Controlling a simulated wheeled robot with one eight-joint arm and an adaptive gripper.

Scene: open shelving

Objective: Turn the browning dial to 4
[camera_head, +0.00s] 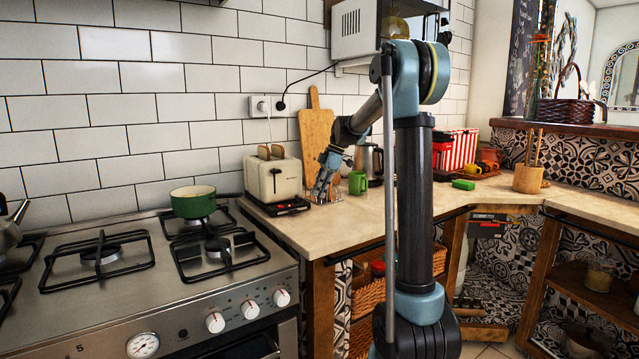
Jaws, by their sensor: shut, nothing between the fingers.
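A cream toaster (270,182) stands on the wooden counter beside the stove, with two slices of bread (270,152) showing in its top slots. A lever shows on its front face. A small red spot shows on the dark base at its front. I cannot make out the browning dial or its numbers at this size. My gripper (320,193) points down just right of the toaster, close to its right side. The gripper is shut with nothing in it. I cannot tell whether it touches the toaster.
A green mug (357,183) and a kettle (369,163) stand close to the right of my gripper. A wooden cutting board (316,135) leans on the wall behind it. A green pot (194,202) sits on the stove (150,285) at left. The counter's front (345,220) is clear.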

